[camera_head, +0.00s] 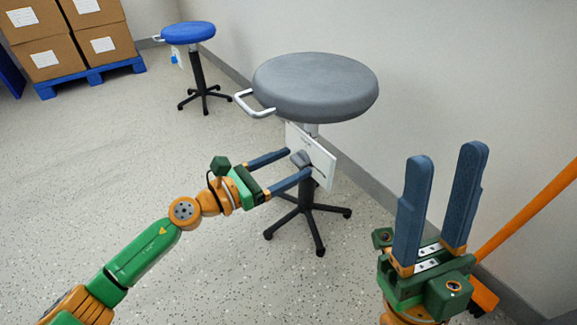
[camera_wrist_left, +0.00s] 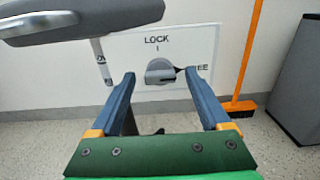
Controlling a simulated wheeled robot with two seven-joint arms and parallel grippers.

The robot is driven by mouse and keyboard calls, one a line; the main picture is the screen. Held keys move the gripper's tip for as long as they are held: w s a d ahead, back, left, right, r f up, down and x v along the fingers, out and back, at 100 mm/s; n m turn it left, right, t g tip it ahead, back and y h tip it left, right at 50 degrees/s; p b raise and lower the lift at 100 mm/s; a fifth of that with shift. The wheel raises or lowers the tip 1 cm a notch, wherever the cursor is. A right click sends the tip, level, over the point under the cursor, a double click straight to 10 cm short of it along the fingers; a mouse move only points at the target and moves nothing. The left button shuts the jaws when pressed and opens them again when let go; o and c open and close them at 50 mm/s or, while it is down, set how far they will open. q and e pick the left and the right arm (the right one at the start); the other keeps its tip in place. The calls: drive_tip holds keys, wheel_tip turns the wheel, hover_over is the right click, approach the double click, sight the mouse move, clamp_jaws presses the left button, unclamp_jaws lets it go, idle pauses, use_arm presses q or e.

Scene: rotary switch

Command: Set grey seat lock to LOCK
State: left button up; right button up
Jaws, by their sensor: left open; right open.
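The grey stool (camera_head: 316,88) stands by the wall with a white plate (camera_head: 322,158) under its seat. A dark grey rotary knob (camera_head: 300,158) is on the plate. In the left wrist view the knob (camera_wrist_left: 160,72) sits below the word LOCK, and its pointer points right toward lettering ending in EE, partly hidden by a finger. My left gripper (camera_head: 281,165) is open, its fingers on either side of the knob and apart from it; it also shows in the left wrist view (camera_wrist_left: 159,82). My right gripper (camera_head: 445,160) is open and empty at the right.
A blue stool (camera_head: 188,33) stands farther back. Cardboard boxes (camera_head: 68,37) sit on a blue pallet (camera_head: 90,78) at the back left. An orange broom (camera_head: 528,212) leans at the right. A dark grey bin (camera_wrist_left: 298,80) shows in the left wrist view. The floor at left is clear.

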use_arm(q)
clamp_jaws()
